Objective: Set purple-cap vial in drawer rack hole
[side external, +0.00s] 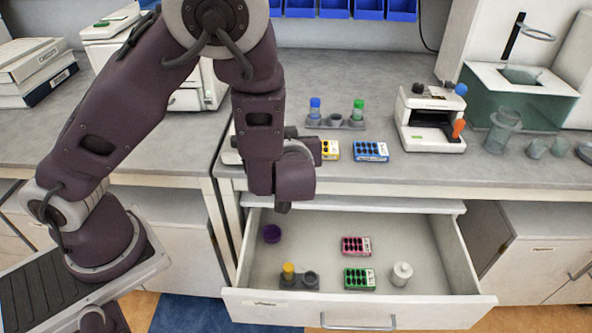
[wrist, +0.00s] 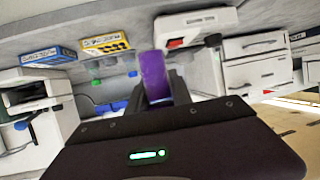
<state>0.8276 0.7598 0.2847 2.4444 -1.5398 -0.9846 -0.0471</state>
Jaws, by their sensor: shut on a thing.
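The purple-cap vial (wrist: 153,72) shows in the wrist view as a purple piece between the fingers of my gripper (wrist: 160,92), which is shut on it. The lower part of the vial is hidden. In the side view the fingers and vial are mostly hidden by my dark wrist link, above the back left of the open drawer (side external: 458,283). The drawer rack (side external: 298,281) is a small grey block at the drawer's front left. A yellow-orange-cap vial (side external: 288,272) stands in its left hole. Its right hole (side external: 311,278) looks empty.
A round purple item (side external: 271,233) shows at the drawer's back left. The drawer also holds a pink box (side external: 356,246), a green box (side external: 359,278) and a white bottle (side external: 401,274). A counter rack (side external: 336,124) with blue-cap and green-cap vials stands behind.

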